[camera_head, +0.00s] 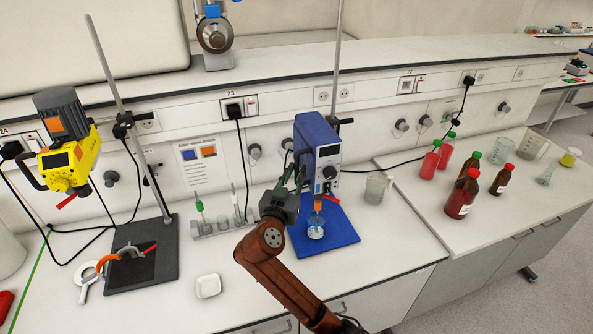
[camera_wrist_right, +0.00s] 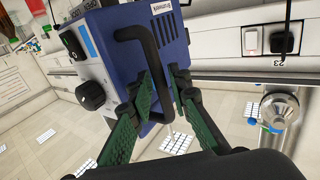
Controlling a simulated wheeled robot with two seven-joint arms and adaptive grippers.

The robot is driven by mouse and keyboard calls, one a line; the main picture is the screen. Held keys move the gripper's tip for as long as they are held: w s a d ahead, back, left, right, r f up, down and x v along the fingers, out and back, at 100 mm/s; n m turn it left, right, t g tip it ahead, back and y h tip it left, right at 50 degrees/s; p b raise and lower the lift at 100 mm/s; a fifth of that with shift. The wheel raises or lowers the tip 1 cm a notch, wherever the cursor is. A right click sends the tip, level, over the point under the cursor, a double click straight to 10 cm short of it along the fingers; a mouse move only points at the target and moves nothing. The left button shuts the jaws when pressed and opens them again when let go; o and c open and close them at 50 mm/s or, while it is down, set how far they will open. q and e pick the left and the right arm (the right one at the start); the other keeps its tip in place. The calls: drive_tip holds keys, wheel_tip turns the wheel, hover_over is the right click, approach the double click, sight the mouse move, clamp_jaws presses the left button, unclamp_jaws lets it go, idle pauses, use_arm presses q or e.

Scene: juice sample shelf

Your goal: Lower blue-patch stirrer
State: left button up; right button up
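The blue stirrer (camera_head: 316,140) has a grey front with a knob and hangs on an upright rod (camera_head: 337,70). Below it are an orange part (camera_head: 318,202) and a small glass vessel (camera_head: 315,230) on a blue base plate (camera_head: 342,234). My right gripper (camera_head: 290,185) is at the stirrer's left side. In the right wrist view, the gripper's green fingers (camera_wrist_right: 162,75) lie on both sides of the stirrer's black bar handle (camera_wrist_right: 159,60) and appear closed on it. The stirrer's blue housing (camera_wrist_right: 165,40) fills the upper middle there. My left gripper is not in view.
A yellow stirrer (camera_head: 70,160) hangs on another rod at left over a black base plate (camera_head: 160,250). A small rack (camera_head: 222,225) stands left of my right gripper. A beaker (camera_head: 376,187) and several red bottles (camera_head: 461,196) are at right. A wall notice (camera_head: 202,165) has blue and orange patches.

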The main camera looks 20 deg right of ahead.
drive_tip(key=v, duration=1.1)
drive_tip(key=shift+f, duration=0.1)
